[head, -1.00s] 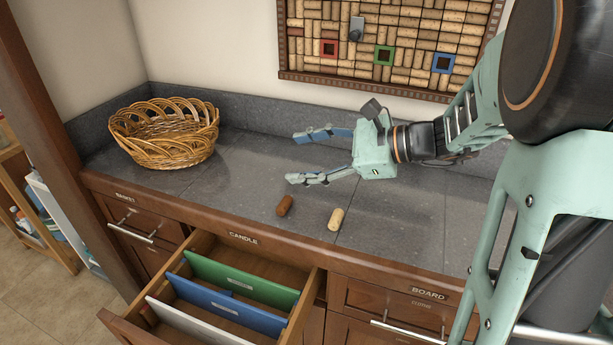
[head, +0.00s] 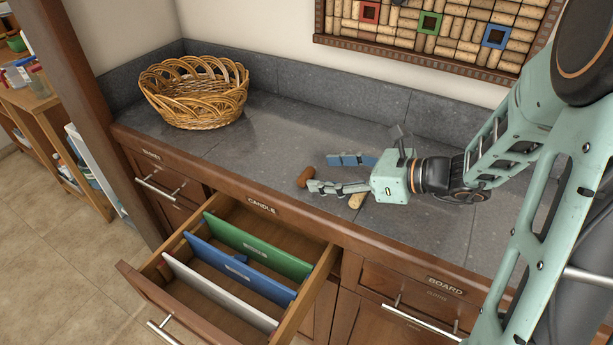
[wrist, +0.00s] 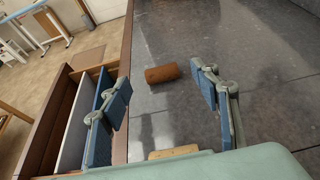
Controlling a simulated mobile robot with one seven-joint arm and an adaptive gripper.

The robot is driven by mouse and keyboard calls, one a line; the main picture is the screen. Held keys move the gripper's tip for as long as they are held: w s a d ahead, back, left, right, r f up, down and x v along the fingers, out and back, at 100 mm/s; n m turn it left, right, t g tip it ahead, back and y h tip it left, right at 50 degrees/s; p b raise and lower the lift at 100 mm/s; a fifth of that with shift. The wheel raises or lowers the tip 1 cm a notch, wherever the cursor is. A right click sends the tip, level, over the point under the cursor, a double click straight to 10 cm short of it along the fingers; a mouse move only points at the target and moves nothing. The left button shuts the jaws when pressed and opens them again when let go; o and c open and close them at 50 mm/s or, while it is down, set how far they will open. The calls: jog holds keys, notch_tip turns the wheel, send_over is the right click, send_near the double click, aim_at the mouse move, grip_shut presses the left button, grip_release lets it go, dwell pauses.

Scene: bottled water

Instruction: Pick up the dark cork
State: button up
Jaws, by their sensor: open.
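The dark cork (head: 304,177) lies on its side on the grey counter, near the front edge. My gripper (head: 330,174) is open and low over the counter, its fingertips just right of the dark cork in the head view.
An open drawer (head: 321,262) with green, blue and white dividers juts out below the counter. A wicker basket (head: 194,92) stands at the back left. A cork board (head: 455,32) hangs on the wall. The counter between basket and gripper is clear.

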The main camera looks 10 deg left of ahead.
aim_at(312, 173)
jog(key=x, duration=0.4)
jog(key=shift+w+a+f, duration=0.1)
jog(key=shift+a+f, duration=0.1)
jog(key=shift+a, duration=0.05)
jog(key=shift+c, duration=0.3)
jog(key=c, duration=0.8)
